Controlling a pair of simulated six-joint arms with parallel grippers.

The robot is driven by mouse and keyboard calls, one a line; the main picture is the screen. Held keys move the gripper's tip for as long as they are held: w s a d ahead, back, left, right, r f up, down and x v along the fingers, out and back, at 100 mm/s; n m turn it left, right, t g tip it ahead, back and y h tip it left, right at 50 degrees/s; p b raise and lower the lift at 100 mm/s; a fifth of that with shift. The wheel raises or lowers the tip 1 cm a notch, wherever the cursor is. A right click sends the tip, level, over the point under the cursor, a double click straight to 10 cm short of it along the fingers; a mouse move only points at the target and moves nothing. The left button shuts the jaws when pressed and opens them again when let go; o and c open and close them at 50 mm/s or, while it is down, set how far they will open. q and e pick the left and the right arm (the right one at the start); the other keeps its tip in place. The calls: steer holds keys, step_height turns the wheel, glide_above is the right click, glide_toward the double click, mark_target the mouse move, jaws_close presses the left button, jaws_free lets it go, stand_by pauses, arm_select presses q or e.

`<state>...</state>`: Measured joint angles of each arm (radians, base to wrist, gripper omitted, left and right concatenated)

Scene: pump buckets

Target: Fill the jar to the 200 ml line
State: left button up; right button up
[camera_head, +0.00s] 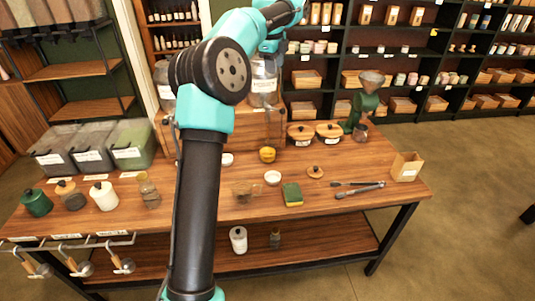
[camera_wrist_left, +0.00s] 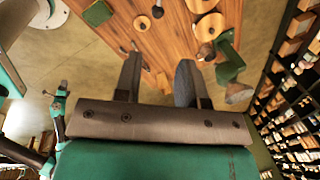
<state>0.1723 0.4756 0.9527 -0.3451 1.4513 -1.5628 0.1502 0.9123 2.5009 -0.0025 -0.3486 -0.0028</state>
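A glass vessel with a brownish tint (camera_head: 147,190) stands on the left half of the table. A low clear glass container (camera_head: 243,191) stands near the middle. I cannot tell which one is the jar, and no 200 ml line is readable. A large clear dispenser (camera_head: 264,80) with a white label stands at the back, partly behind my left arm. My left gripper (camera_wrist_left: 157,72) is open, its two fingers apart with nothing visible between them. It hangs above the table, not touching anything I can see. My right gripper is not visible.
Grey and green bins (camera_head: 131,146) stand at the back left. Lidded pots (camera_head: 103,195) line the left side.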

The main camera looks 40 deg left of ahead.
arm_select(q)
steer(key=shift+c, duration=0.4)
steer(key=shift+s+a+f, duration=0.1)
steer(key=shift+f, duration=0.05)
steer(key=shift+c, duration=0.7)
steer(key=s+f+h, duration=0.1)
steer(key=s+a+f+t+h, duration=0.1)
steer(key=s+f, duration=0.1)
steer(key=s+a+f+t+h, duration=0.1)
steer(key=s, duration=0.1)
steer(key=shift+a+f+n, duration=0.15)
steer(key=shift+a+n, duration=0.05)
steer(key=shift+n, duration=0.1)
jaws_close()
steer(key=shift+s+f, duration=0.15)
steer(key=shift+f, duration=0.05)
